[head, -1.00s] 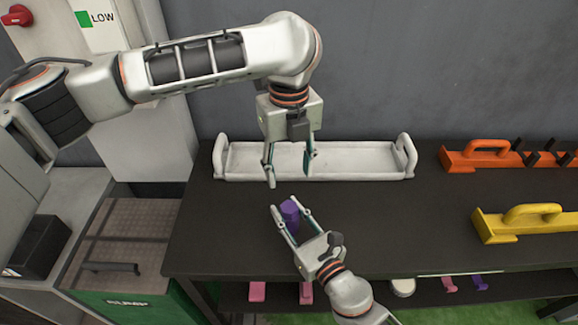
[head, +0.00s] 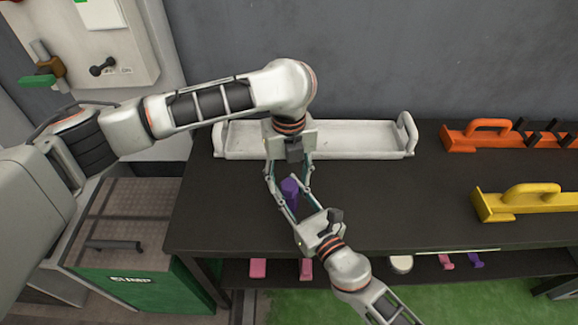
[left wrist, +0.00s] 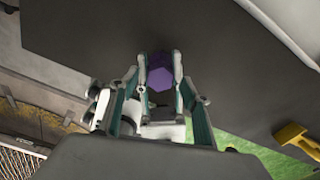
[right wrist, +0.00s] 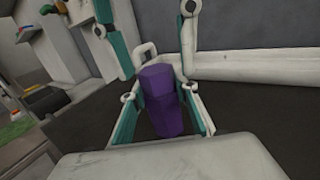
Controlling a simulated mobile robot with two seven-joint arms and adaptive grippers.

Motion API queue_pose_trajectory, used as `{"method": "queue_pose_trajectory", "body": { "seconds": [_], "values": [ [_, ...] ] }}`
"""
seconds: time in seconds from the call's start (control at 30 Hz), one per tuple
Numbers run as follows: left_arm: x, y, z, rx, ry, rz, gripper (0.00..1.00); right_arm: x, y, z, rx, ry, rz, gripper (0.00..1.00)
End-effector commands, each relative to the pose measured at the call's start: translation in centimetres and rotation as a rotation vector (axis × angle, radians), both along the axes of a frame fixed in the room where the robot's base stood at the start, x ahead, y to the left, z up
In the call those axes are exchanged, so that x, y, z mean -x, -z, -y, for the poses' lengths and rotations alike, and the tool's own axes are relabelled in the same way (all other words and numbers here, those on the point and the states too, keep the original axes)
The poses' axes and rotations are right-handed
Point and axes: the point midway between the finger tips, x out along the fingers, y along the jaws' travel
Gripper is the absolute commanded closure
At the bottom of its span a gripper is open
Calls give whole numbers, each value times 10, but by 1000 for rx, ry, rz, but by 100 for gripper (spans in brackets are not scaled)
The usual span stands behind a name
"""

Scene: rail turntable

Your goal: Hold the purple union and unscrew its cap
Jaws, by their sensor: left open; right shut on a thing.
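In the head view the union (head: 290,194) sits between my grippers. My right gripper (head: 285,197) is shut on the lower part of the union, one finger on each side. My left gripper (head: 288,182) points down above the cap and is open, its fingers spread on either side. I cannot tell whether the left fingers touch the cap.
A white tray (head: 340,154) lies behind the grippers against the wall. An orange holder (head: 480,138) and a yellow holder (head: 520,206) stand at the right. Small pink and purple parts lie on the shelf below. The bench between the union and the yellow holder is clear.

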Motion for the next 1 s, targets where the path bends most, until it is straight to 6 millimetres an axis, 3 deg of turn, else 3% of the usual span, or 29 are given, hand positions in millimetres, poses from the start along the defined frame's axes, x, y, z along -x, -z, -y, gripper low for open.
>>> {"method": "queue_pose_trajectory", "body": {
  "seconds": [0.4, 0.43, 0.57, 0.6, 0.67, 0.7, 0.77, 1.0],
  "values": [
    [0, 8, 0, 1, 1, 1, 53, 0, -2, 0, -2, 0, 3, 100],
    [0, 8, 0, 1, 0, 1, 55, 0, -2, 0, -2, 0, 3, 100],
    [0, 8, 0, 0, 0, 1, 89, 0, -2, 0, -2, 0, 3, 100],
    [0, 8, 0, 0, 0, 1, 93, 0, -2, 0, -2, 0, 3, 100],
    [0, 8, 0, 0, 0, 1, 93, 0, -2, 0, -2, 0, 3, 100],
    [0, 8, 0, 0, 1, 1, 83, 0, -2, 0, -2, 0, 3, 100],
    [0, 8, 0, 0, 1, 1, 95, 0, -2, 0, -2, 0, 3, 100],
    [-1, 8, -1, -2, -109, 3, 99, -1, -2, 0, -2, 0, 3, 100]
  ]
}}
